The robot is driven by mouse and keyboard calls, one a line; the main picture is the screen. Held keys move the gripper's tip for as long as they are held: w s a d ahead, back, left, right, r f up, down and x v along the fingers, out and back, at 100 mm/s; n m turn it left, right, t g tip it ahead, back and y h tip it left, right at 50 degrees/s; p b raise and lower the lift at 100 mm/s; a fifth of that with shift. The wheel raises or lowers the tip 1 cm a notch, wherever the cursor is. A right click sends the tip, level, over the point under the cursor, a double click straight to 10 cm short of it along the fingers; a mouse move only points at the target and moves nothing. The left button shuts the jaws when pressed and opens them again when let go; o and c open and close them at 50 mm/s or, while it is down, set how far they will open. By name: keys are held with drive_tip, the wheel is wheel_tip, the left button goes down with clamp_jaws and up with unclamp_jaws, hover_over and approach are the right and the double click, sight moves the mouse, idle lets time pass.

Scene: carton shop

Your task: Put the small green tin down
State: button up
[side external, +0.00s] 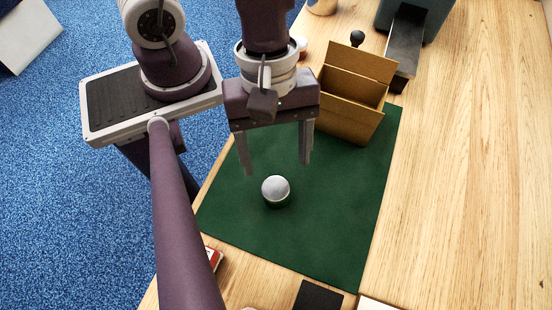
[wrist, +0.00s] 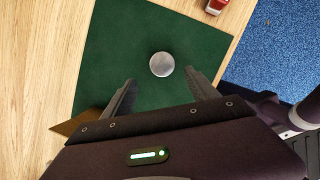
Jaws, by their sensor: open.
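The small green tin (side external: 276,191) stands upright on the green mat (side external: 340,220), its silver lid facing up. The tin (wrist: 162,64) also shows in the wrist view, ahead of the fingertips and resting on the mat (wrist: 110,45). My gripper (side external: 276,168) is open and empty above the mat, its two fingers spread wide apart. In the wrist view the fingers (wrist: 160,79) sit either side of an empty gap. The tin is clear of both fingers.
An open cardboard carton (side external: 350,105) stands at the mat's back edge, flaps up. A dark machine (side external: 415,20) is behind it. A red item (side external: 213,258) and a black square (side external: 319,297) lie near the front. The wooden table (side external: 470,180) is clear at right.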

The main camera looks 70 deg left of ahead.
sight(276, 188)
drive_tip(key=shift+x, duration=1.25)
drive_tip(key=x, duration=0.4)
drive_tip(key=shift+s+d+f, duration=0.2)
drive_tip(key=shift+s+d, duration=0.05)
drive_tip(key=shift+s, duration=0.2)
drive_tip(key=shift+w+d+f, duration=0.1)
drive_tip(key=shift+d+f, duration=0.1)
drive_tip(key=shift+f, duration=0.15)
clamp_jaws()
drive_tip(key=shift+r, duration=0.15)
